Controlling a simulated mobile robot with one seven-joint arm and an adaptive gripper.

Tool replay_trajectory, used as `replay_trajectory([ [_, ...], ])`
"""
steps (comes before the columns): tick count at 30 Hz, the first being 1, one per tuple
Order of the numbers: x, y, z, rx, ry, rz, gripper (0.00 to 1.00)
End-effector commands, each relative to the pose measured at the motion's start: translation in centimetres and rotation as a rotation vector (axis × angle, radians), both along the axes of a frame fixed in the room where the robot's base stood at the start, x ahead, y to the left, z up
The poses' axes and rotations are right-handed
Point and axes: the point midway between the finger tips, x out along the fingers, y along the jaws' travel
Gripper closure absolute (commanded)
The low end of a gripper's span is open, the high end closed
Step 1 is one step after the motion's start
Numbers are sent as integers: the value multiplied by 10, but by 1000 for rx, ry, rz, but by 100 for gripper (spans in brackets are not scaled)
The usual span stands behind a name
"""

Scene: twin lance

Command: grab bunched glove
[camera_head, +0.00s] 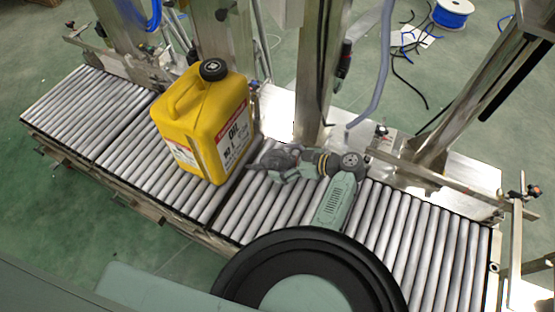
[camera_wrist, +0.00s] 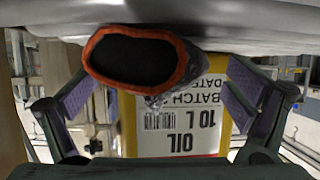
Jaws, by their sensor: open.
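The bunched glove (camera_head: 275,158) is a dark grey lump on the roller conveyor, just right of the yellow oil can. In the wrist view the glove (camera_wrist: 132,60) shows its dark cuff opening with an orange rim, facing the camera. My gripper (camera_head: 298,165) is low over the rollers, right beside the glove. In the wrist view my gripper (camera_wrist: 160,100) is open, with one finger on each side. The glove lies between the fingers' sides, toward the top and nearer the left finger. Contact cannot be told. The glove's far end is mostly hidden behind its cuff.
The yellow oil can (camera_head: 207,125) stands upright on the rollers close behind the glove; its label (camera_wrist: 180,125) appears upside down in the wrist view. Metal posts (camera_head: 312,75) and a side rail stand along the conveyor's far edge. The rollers (camera_head: 80,105) at left are clear.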

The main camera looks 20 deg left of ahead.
Motion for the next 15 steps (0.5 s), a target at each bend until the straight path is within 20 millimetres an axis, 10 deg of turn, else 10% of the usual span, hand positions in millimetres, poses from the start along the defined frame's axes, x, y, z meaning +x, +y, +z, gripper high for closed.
replay_trajectory([
  [15, 0, 0, 0, 0, 0, 0, 25],
])
